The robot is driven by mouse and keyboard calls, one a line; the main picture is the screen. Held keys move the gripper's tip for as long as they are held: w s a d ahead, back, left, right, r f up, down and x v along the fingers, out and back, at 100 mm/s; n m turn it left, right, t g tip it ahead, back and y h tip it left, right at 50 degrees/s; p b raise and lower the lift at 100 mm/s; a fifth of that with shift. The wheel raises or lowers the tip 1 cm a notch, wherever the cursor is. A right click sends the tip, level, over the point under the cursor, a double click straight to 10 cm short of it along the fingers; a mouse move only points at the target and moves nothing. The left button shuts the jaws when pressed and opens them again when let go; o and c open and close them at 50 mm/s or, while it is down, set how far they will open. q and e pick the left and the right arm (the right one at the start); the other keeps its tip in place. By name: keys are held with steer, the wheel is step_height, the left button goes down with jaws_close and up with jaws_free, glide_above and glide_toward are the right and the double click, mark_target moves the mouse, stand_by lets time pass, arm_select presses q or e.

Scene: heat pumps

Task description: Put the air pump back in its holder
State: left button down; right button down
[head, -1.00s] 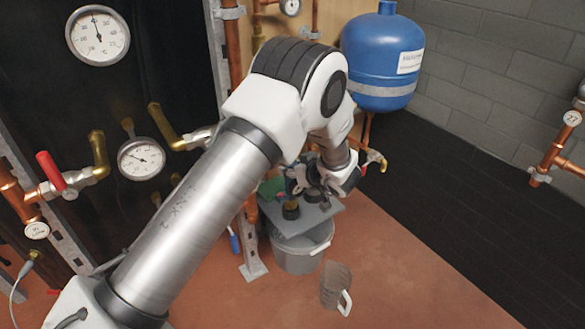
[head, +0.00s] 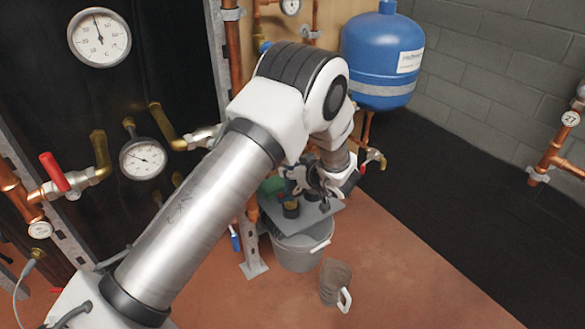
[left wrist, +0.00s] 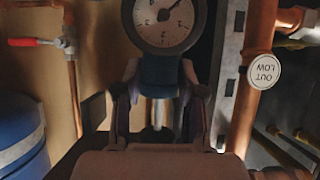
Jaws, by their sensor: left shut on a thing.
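The air pump is most likely the dark blue body (left wrist: 160,78) with a round white dial, in the middle of the left wrist view. My left gripper (left wrist: 158,98) has a finger on each side of this body and is shut on it. In the head view my left gripper (head: 318,188) is just above a grey plate (head: 313,223), and the pump is mostly hidden behind the fingers. Small dark round pieces stand on the plate. I cannot tell which part is the holder, or whether the pump touches it. My right gripper is not in view.
A grey bucket (head: 301,252) stands below the plate, with a brown jug (head: 335,283) on the floor beside it. A blue tank (head: 382,60) hangs behind. Copper pipes and a metal post (head: 253,258) are close to the left. The floor at right is clear.

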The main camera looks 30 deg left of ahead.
arm_select(q)
steer(key=shift+f+p, duration=0.35)
steer(key=shift+f, duration=0.15)
stand_by(0.4)
steer(key=shift+f, duration=1)
stand_by(0.8)
steer(key=c, duration=0.6)
jaws_free()
steer(key=shift+f, duration=0.1)
